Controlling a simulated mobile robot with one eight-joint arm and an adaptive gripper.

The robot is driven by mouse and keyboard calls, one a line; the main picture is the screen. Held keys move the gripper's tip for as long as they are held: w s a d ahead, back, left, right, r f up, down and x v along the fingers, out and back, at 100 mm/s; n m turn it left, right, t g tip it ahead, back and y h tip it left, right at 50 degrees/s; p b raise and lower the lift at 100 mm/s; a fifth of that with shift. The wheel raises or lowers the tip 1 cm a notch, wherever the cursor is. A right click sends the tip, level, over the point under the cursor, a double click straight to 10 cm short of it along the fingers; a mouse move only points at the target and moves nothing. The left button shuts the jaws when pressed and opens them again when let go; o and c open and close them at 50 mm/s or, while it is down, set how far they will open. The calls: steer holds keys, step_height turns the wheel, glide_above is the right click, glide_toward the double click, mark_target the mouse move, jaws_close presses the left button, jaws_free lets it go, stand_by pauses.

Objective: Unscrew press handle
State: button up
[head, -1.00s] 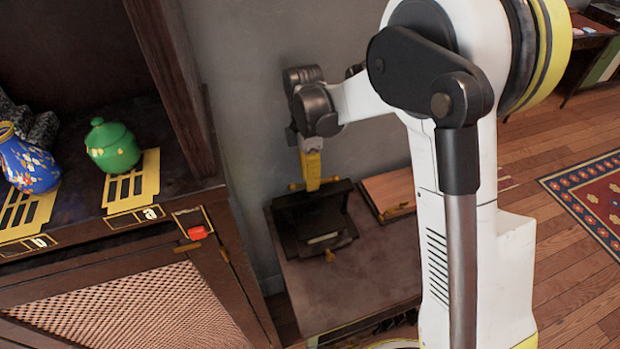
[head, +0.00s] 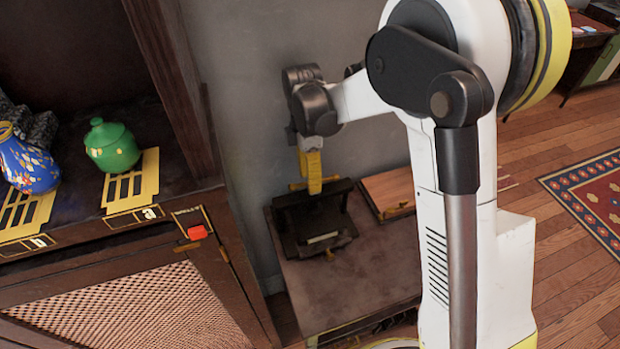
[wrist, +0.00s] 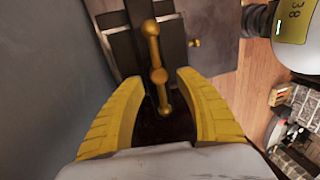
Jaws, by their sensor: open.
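The press (head: 292,222) is a dark device on a small brown table against the grey wall. Its brass handle (wrist: 157,75) is a bar with round knobs, seen in the wrist view running up from between my fingers. My gripper (wrist: 160,105) has yellow ribbed fingers, open, one on each side of the handle's lower part, with gaps visible on both sides. In the head view my gripper (head: 314,188) points down just over the top of the press, and the handle is partly hidden behind it.
A dark cabinet at the left holds a green lidded pot (head: 112,148) and a blue floral vase (head: 28,165). The table's front is clear.

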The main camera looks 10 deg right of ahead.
step_height(320, 180, up, 12)
steer(key=w, duration=0.2)
steer(key=shift+a, duration=0.2)
steer(key=shift+w+f, duration=0.1)
steer(key=shift+w, duration=0.05)
steer(key=s+d+r+m+t, duration=0.4)
steer(key=s+d+r+m, duration=0.25)
steer(key=s+m, duration=0.3)
steer(key=s+d+f+m+t, duration=0.3)
steer(key=s+d+m+t, duration=0.2)
steer(key=s+m, duration=0.5)
steer(key=shift+s+d+f, duration=0.15)
steer(key=shift+s, duration=0.15)
steer(key=shift+m, duration=0.25)
